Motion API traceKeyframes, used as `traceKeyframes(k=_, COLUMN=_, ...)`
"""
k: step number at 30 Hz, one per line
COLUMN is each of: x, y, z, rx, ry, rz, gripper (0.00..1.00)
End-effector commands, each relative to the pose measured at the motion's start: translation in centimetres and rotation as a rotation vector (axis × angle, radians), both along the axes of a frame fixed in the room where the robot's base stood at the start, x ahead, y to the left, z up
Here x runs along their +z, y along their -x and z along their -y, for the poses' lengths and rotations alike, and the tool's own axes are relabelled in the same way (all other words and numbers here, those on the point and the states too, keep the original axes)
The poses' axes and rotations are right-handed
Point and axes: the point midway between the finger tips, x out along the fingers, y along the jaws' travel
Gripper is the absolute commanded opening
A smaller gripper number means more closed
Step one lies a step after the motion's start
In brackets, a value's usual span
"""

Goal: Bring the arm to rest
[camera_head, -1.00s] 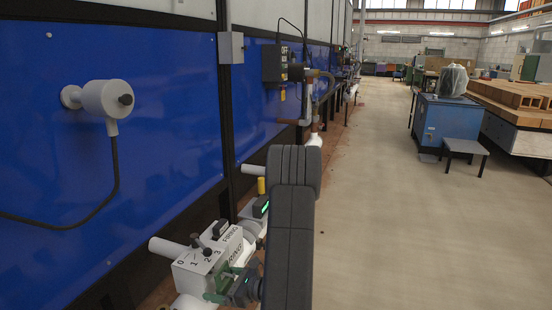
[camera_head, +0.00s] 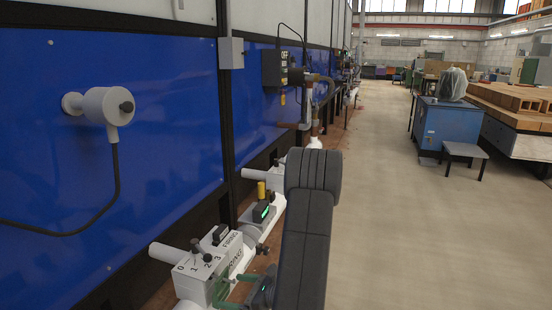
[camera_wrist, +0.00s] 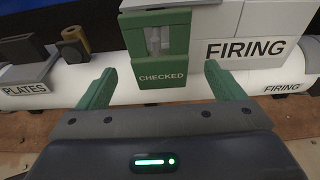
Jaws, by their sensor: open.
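My gripper (camera_wrist: 160,80) is open, its two green fingers spread apart with nothing held between them. Ahead of it in the wrist view is a green holder (camera_wrist: 160,73) marked CHECKED on the white FIRING box (camera_wrist: 248,50). I cannot tell whether the fingers touch the holder. My dark arm (camera_head: 312,215) rises in the lower middle of the head view and hides part of the pipework. In that view my gripper (camera_head: 235,290) is partly visible low beside the FIRING box (camera_head: 205,272), which carries the numbers 0 to 3.
A white pipe (camera_wrist: 280,80) runs along the blue wall (camera_head: 60,160), with a PLATES label (camera_wrist: 25,90) and a black-and-yellow fitting. A grey cylinder (camera_head: 105,106) juts from the wall. The floor (camera_head: 400,220) at right is open, beside a blue cabinet (camera_head: 445,125) and stool (camera_head: 465,150).

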Motion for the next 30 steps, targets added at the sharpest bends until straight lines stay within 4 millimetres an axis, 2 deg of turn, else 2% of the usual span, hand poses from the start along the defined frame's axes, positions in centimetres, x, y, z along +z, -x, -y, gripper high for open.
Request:
traceKeyframes(k=6, x=1.0, y=1.3, z=3.8, rx=-0.005, ry=-0.001, rz=0.0, gripper=0.89)
traceKeyframes(k=16, x=2.0, y=3.0, z=8.4, rx=-0.002, ry=0.0, rz=-0.001, gripper=0.89)
traceKeyframes(k=18, x=1.4, y=2.6, z=6.8, rx=0.004, ry=-0.001, rz=0.0, gripper=0.89)
traceKeyframes(k=30, x=-0.1, y=0.3, z=0.4, rx=0.006, ry=0.0, rz=-0.001, gripper=0.89)
